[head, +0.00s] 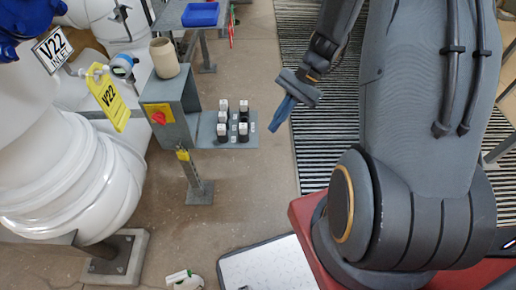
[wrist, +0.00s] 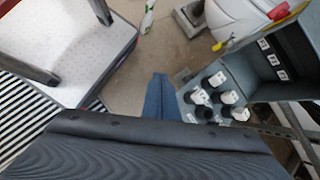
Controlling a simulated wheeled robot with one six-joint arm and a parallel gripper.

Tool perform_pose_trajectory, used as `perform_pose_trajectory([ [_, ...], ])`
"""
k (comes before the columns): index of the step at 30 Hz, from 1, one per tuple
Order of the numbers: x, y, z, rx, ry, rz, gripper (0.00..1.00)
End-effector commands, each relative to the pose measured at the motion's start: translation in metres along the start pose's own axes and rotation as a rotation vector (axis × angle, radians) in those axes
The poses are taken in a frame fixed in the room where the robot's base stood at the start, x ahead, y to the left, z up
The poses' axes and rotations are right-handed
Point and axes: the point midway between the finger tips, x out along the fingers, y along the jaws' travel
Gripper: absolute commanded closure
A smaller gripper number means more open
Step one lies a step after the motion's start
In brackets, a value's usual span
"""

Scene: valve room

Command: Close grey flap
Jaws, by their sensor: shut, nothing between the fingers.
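The grey flap (head: 206,128) hangs open, lying out flat to the right from the grey box (head: 168,90) in the head view. Several black-and-white plug-like pieces (head: 222,115) stand on it or just above it; I cannot tell how they are fixed. In the wrist view the pieces (wrist: 216,80) and the open box (wrist: 243,68) are at the right. My gripper (head: 281,114) is shut and empty, to the right of the flap and apart from it in the head view. Its blue fingers also show in the wrist view (wrist: 158,95), left of the pieces.
A beige cup (head: 164,58) stands on top of the box. A red-yellow switch (head: 159,116) is on the box's side. A blue tray (head: 201,14) is behind. Floor is clear between flap and grating (head: 300,160).

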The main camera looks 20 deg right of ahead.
Motion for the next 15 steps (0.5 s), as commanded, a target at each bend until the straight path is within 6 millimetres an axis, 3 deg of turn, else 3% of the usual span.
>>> perform_pose_trajectory([
  [1, 0.023, -0.002, -0.032, 0.082, -0.04, -0.047, 1.0],
  [9, 0.09, -0.013, -0.152, 0.446, -0.224, -0.315, 1.0],
  [15, 0.115, -0.013, -0.206, 0.593, -0.3, -0.447, 1.0],
])
